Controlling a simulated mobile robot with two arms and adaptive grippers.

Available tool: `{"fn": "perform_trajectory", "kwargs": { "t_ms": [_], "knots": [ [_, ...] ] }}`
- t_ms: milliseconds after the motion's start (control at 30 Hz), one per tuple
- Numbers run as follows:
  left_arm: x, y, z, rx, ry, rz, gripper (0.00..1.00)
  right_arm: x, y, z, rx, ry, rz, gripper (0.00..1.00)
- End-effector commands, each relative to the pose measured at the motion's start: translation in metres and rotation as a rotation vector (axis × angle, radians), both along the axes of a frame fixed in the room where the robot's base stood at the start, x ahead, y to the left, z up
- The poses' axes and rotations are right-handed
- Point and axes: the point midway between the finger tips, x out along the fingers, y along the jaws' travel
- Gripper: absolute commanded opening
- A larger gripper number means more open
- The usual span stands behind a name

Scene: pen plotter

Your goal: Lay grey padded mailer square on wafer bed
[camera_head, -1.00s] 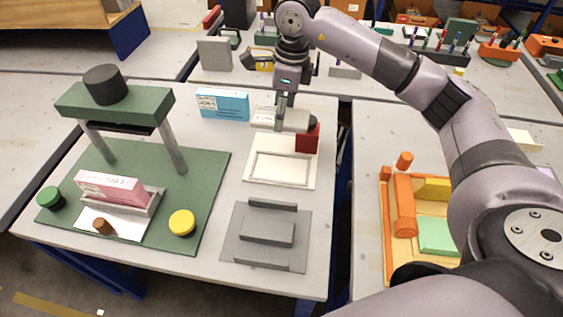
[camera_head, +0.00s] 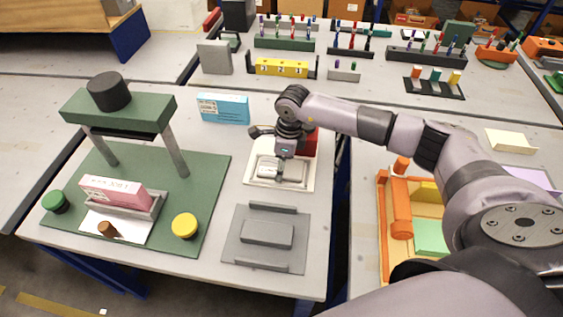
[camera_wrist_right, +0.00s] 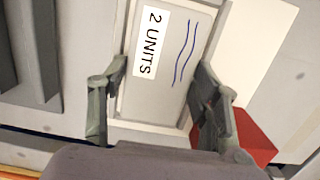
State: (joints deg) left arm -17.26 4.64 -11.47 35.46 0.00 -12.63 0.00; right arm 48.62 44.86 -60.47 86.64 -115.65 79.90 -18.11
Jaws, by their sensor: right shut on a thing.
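The grey padded mailer (camera_wrist_right: 168,95), with a white "2 UNITS" label and blue wavy lines, lies flat between the fingers of my right gripper (camera_wrist_right: 161,70) in the right wrist view. In the head view the mailer (camera_head: 292,172) is over the recess of the pale, framed wafer bed (camera_head: 252,181). Its sides look roughly in line with the bed's frame. My right gripper (camera_head: 272,177) is shut on it and partly hides it. I cannot tell whether the mailer touches the bed. The wafer bed (camera_wrist_right: 258,45) shows at the right in the wrist view. My left gripper is not in view.
A red block (camera_head: 311,143) stands at the bed's back right corner. A grey stepped fixture (camera_head: 266,236) lies in front. A green press stand (camera_head: 203,215) is at left, and a blue box (camera_head: 223,108) stands behind. An orange tray (camera_head: 383,230) is at right.

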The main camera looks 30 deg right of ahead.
Motion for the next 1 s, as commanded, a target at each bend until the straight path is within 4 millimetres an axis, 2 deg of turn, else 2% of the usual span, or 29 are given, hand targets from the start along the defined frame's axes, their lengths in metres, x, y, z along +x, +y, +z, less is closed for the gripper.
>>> {"fn": "perform_trajectory", "kwargs": {
  "t_ms": [333,367,633,1000],
  "knots": [
    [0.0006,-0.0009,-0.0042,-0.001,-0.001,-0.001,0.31,0.0005,0.0002,-0.0049,0.001,-0.002,0.001,0.30],
    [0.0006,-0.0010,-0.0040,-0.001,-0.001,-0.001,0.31,0.0005,0.0002,-0.0046,0.001,-0.002,0.001,0.58],
    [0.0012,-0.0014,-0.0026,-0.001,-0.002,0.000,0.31,0.0006,0.0001,-0.0033,0.001,-0.002,0.000,0.76],
    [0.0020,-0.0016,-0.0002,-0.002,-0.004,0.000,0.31,0.0005,0.0001,-0.0007,0.001,-0.002,0.000,0.78]
  ]
}}
